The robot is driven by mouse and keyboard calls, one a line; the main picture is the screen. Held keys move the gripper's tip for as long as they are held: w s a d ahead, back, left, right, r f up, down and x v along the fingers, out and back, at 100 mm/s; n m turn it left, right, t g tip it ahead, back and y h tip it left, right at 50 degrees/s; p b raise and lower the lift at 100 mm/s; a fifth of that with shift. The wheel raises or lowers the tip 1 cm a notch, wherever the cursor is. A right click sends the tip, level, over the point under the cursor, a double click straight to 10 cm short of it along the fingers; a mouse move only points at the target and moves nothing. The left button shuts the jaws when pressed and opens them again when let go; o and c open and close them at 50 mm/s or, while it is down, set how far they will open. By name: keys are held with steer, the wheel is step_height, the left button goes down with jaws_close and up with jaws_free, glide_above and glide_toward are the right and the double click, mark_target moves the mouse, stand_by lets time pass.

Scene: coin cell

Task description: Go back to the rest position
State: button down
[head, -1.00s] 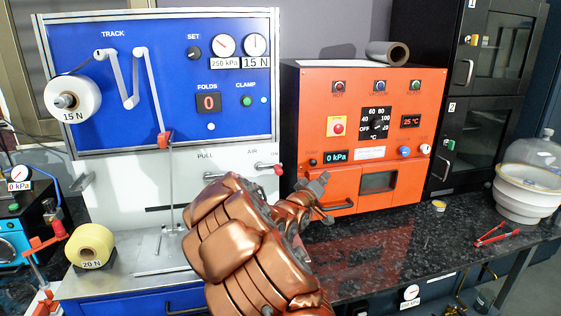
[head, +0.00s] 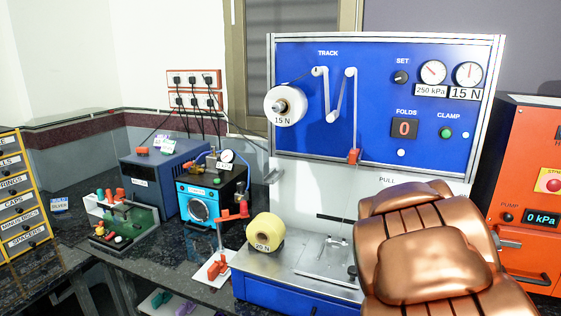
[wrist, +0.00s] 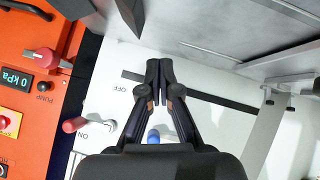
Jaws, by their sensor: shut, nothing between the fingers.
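My gripper (wrist: 160,78) shows in the wrist view with its two dark fingers together and nothing between them. It is in front of the white lower panel (wrist: 120,85) of the blue winding machine, apart from it as far as I can tell. In the head view my copper-coloured arm covers the lower right, and the gripper itself is hidden behind it. The blue machine (head: 380,160) stands behind the arm, with a white 15 N roll (head: 285,105) on its left and a FOLDS display (head: 404,128) reading 0.
A yellow 20 N roll (head: 265,232), a red-clamped stand (head: 220,240), a small blue device (head: 200,200) and a green tray (head: 125,225) are at left. A drawer cabinet (head: 22,200) stands at far left.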

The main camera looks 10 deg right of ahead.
steer(key=s+a+f+n+g+y, duration=0.1)
steer(key=s+a+y, duration=0.1)
steer(key=s+a, duration=0.35)
steer(key=s+a+n+g+y, duration=0.1)
steer(key=s+a+y, duration=0.15)
steer(key=a, duration=0.65)
steer(key=s+a+f+g+y, duration=0.1)
steer(key=s+a+y, duration=0.1)
steer(key=s+a, duration=0.35)
steer(key=s+a+n+g, duration=0.1)
steer(key=s+a, duration=0.3)
steer(key=s, duration=0.4)
steer(key=s+a+r+n+g, duration=0.1)
steer(key=s+a+g, duration=0.2)
steer(key=s, duration=0.6)
steer(key=shift+s+a+g+p, duration=0.3)
steer(key=shift+a+g, duration=0.05)
steer(key=shift+g, duration=0.35)
steer(key=shift+y, duration=0.25)
